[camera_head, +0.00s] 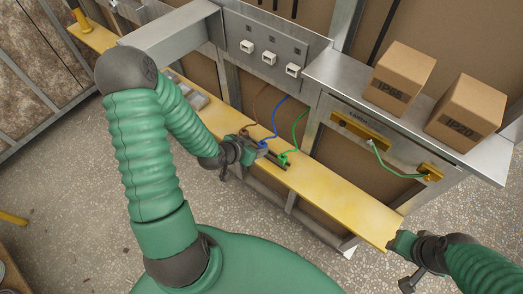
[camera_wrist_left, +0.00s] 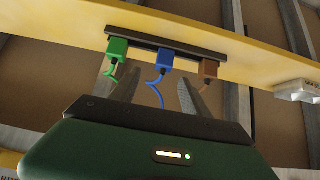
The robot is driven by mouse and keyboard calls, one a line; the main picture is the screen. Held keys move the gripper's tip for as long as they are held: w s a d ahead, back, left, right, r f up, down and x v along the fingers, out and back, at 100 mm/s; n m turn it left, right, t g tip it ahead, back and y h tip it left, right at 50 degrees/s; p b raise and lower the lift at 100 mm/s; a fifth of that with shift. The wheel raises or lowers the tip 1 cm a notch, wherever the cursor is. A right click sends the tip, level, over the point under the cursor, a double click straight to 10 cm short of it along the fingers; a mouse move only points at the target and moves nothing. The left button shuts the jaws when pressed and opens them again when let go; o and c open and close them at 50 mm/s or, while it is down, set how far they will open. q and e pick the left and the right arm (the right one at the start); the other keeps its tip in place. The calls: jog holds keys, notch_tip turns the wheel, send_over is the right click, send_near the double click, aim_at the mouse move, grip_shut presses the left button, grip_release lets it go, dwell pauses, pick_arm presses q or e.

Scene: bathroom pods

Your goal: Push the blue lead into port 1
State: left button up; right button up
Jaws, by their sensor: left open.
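The blue lead has a blue plug (camera_wrist_left: 165,60) in a dark rack (camera_wrist_left: 150,43) on the yellow shelf, between a green plug (camera_wrist_left: 117,48) and a brown plug (camera_wrist_left: 209,69). Its blue cable (camera_head: 274,118) runs up to the wall panel in the head view. My left gripper (camera_head: 258,150) is at the rack; in the left wrist view its open fingers (camera_wrist_left: 158,92) point toward the blue plug, with nothing held. Three white ports (camera_head: 269,57) sit in a row on the grey panel; their labels are too small to read. My right gripper (camera_head: 402,243) is near the shelf's right end, its fingers unclear.
The yellow shelf (camera_head: 340,202) runs along the frame, with bare room right of the rack. Two cardboard boxes (camera_head: 403,78) stand on the metal ledge (camera_head: 345,75) at right. A green cable (camera_head: 390,168) hangs between yellow brackets below it.

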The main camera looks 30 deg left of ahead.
aim_at(266, 143)
pick_arm(q)
jog(key=x, duration=0.5)
jog(key=shift+w+d, duration=0.15)
jog(key=w+f, duration=0.1)
jog(key=w+a+f+p, duration=0.1)
jog(key=w+f, duration=0.1)
jog(key=shift+f, duration=0.35)
jog(key=shift+w+d+f, duration=0.1)
jog(key=shift+w+f, duration=0.15)
jog(key=shift+w, duration=0.05)
jog(key=shift+d, duration=0.1)
jog(key=shift+s+d+r, duration=0.1)
jog(key=shift+r, duration=0.05)
jog(key=c, duration=0.4)
grip_shut()
